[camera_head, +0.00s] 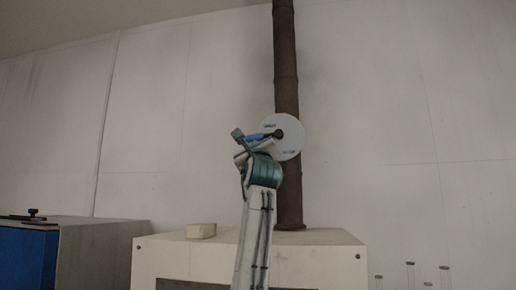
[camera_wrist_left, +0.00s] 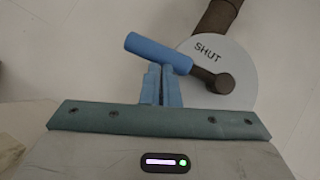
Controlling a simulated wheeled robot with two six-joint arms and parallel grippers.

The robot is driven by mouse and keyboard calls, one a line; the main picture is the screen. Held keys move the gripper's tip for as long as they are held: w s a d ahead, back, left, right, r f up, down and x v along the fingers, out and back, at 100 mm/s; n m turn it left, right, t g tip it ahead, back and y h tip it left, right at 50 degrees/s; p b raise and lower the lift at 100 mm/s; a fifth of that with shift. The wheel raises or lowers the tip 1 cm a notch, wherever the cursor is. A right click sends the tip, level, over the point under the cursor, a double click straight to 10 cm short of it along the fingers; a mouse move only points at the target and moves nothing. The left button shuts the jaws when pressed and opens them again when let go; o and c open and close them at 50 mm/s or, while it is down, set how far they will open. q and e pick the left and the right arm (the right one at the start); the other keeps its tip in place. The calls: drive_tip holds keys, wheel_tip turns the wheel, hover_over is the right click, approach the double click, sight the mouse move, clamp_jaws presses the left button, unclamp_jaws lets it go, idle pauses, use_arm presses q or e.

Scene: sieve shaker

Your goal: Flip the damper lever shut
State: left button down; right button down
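The damper lever has a blue handle (camera_head: 256,137) on a dark hub (camera_head: 279,134) in front of a pale round plate (camera_head: 291,145). The handle points left, slightly down, in the head view. In the left wrist view, the handle (camera_wrist_left: 158,52) extends up and left from the hub (camera_wrist_left: 222,83), beside the word SHUT on the plate (camera_wrist_left: 240,58). The plate's lower label is too small to read. My left gripper (camera_wrist_left: 162,70) has its blue fingers close together, with the tips at the handle's lower side; contact is unclear. My right gripper is out of view.
A dark vertical pipe (camera_head: 286,60) rises behind the plate from a pale cabinet (camera_head: 335,258). A small cream block (camera_head: 201,230) lies on the cabinet top. A blue-fronted box (camera_head: 28,258) stands at left and several thin posts (camera_head: 411,275) at right.

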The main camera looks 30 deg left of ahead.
use_arm(q)
drive_tip(key=shift+w+a+r, duration=0.2)
drive_tip(key=shift+a+r, duration=0.1)
drive_tip(key=shift+a, duration=0.3)
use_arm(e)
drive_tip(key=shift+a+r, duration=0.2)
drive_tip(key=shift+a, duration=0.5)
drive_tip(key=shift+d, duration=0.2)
